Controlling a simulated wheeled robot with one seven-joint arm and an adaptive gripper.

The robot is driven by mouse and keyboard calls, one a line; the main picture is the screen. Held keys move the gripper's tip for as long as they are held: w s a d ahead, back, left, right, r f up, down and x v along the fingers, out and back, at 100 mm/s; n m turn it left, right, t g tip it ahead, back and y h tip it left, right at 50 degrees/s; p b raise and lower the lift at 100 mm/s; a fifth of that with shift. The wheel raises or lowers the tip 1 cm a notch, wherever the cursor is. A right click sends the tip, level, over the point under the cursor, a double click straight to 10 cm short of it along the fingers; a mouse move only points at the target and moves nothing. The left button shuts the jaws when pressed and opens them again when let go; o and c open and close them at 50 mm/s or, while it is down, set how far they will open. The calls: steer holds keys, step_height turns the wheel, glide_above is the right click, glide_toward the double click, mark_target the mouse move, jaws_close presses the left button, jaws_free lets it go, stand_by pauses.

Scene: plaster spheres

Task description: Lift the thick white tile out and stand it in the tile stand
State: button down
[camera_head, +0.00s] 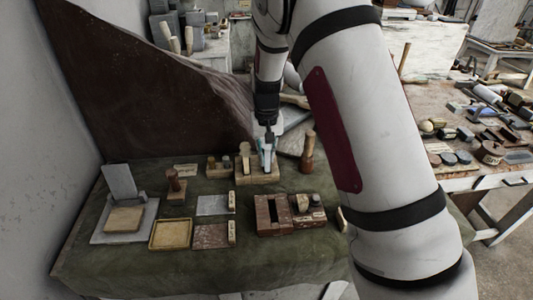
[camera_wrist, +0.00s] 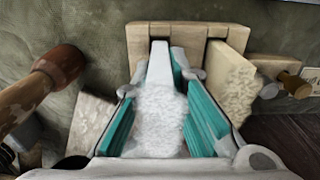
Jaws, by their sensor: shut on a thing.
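The thick white tile (camera_wrist: 160,105) is upright between the teal pads of my gripper (camera_wrist: 159,118), which is shut on it. In the head view my gripper (camera_head: 267,138) points down, with the white tile (camera_head: 266,158) below it. The tile's end is at a light wooden slotted block (camera_wrist: 140,42), which also shows in the head view (camera_head: 262,177). I cannot tell how deep the tile sits in its slot. A cream tile (camera_wrist: 228,78) stands in the same block beside the white one, apart from it; it also shows in the head view (camera_head: 244,165).
A wooden-handled mallet (camera_head: 307,155) stands close on the right. Small pegs in a block (camera_head: 219,166) are on the left. In front lie a brown box with openings (camera_head: 275,228), a grey slab (camera_head: 214,205) and a yellow tray (camera_head: 171,246). Some green cloth between them is bare.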

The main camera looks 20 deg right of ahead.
steer(key=shift+f+b, duration=0.35)
steer(key=shift+f, duration=0.8)
steer(key=c, duration=1.5)
jaws_free()
steer(key=shift+r+p, duration=0.5)
steer(key=shift+r, duration=1.5)
